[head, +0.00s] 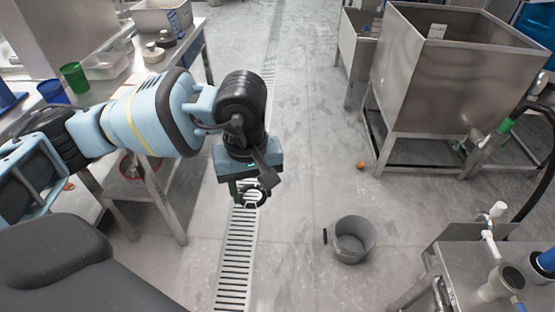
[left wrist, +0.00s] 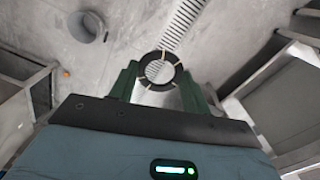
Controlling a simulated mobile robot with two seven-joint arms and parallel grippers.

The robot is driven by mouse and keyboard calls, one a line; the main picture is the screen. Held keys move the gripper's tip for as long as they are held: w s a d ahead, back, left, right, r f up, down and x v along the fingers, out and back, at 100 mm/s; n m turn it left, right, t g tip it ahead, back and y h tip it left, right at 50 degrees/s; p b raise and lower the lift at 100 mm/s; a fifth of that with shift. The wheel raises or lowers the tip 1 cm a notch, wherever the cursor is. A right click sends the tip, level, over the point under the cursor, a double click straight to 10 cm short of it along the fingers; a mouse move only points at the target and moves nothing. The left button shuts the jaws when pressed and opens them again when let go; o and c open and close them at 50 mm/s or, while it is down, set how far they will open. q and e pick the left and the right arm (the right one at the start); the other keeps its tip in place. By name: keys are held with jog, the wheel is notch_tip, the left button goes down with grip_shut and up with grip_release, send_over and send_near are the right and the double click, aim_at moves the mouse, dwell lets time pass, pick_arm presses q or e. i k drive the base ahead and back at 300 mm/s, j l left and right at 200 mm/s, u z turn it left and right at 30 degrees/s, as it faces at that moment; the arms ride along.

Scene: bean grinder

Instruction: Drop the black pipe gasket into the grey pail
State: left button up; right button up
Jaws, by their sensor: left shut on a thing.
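My left gripper (head: 250,190) is shut on the black pipe gasket (head: 261,195), a black ring with light marks. The gasket also shows in the left wrist view (left wrist: 159,55), held between the two green fingers. It is in the air above the floor drain. The grey pail (head: 354,239) stands upright on the floor, to the right of the gripper and apart from it in the head view. The pail also shows at the upper left in the left wrist view (left wrist: 87,27); its inside looks empty. My right gripper is in neither view.
A slotted floor drain (head: 234,265) runs below the gripper. A steel table (head: 160,190) with cups and tubs stands at left. A large steel hopper (head: 440,75) stands at upper right, a steel bench (head: 490,270) at lower right. A small orange thing (head: 360,165) lies on the floor.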

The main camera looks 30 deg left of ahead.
aim_at(352, 241)
jog(key=i+j, duration=0.25)
jog(key=j, duration=0.15)
jog(key=i+j, duration=0.5)
jog(key=j, duration=0.25)
jog(key=z, duration=1.45)
